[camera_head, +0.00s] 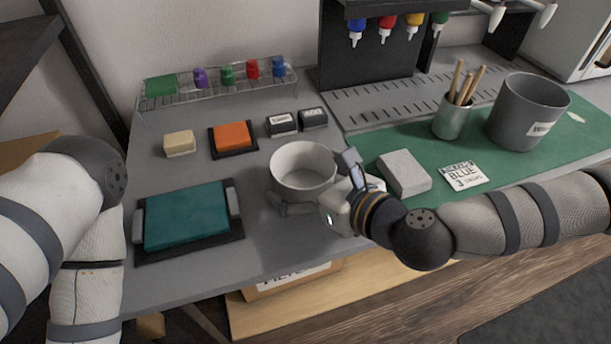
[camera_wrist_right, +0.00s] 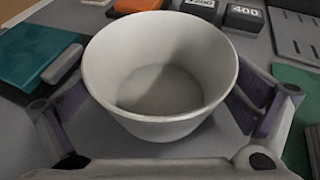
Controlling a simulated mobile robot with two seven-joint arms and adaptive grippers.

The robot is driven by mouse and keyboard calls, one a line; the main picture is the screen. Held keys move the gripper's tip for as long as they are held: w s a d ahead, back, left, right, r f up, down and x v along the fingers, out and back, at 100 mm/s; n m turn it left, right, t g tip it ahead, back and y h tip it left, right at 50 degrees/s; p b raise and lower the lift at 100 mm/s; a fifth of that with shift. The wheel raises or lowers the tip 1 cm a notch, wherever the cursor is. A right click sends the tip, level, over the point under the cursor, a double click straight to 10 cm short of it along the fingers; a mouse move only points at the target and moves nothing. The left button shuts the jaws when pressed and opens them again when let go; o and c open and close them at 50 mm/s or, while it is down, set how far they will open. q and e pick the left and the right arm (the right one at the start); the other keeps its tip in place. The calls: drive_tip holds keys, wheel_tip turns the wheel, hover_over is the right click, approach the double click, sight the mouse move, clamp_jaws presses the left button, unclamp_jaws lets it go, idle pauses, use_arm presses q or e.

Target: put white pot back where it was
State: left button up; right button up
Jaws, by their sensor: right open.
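The white pot (camera_head: 302,168) stands upright and empty on the grey bench, just right of the teal pad. It also fills the middle of the right wrist view (camera_wrist_right: 160,75). My right gripper (camera_head: 315,190) is open around the pot, with one finger on each side. In the right wrist view gaps show between the pot wall and the fingers (camera_wrist_right: 160,118). The left arm is at the left edge of the head view, but its gripper is out of sight.
The teal pad (camera_head: 187,217) in a black tray lies left of the pot. An orange block (camera_head: 231,136), a cream block (camera_head: 180,143) and two dark grit blocks (camera_head: 282,123) sit behind. A grey block (camera_head: 404,172), a label card (camera_head: 461,176) and a grey bucket (camera_head: 526,112) are on the green mat.

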sight(325, 187)
drive_tip(key=v, duration=0.8)
drive_tip(key=shift+s+d+r, duration=0.1)
drive_tip(key=shift+d+r, duration=0.05)
drive_tip(key=shift+r, duration=0.05)
drive_tip(key=p+v, duration=0.2)
drive_tip(key=v, duration=0.1)
drive_tip(key=shift+r, duration=0.35)
use_arm(q)
drive_tip(key=shift+t, duration=0.5)
drive_tip(key=w+r, duration=0.3)
use_arm(e)
drive_tip(key=shift+s+d+f, duration=0.1)
drive_tip(key=shift+s+f, duration=0.05)
drive_tip(key=shift+f, duration=0.2)
use_arm(q)
drive_tip(key=shift+s, duration=0.1)
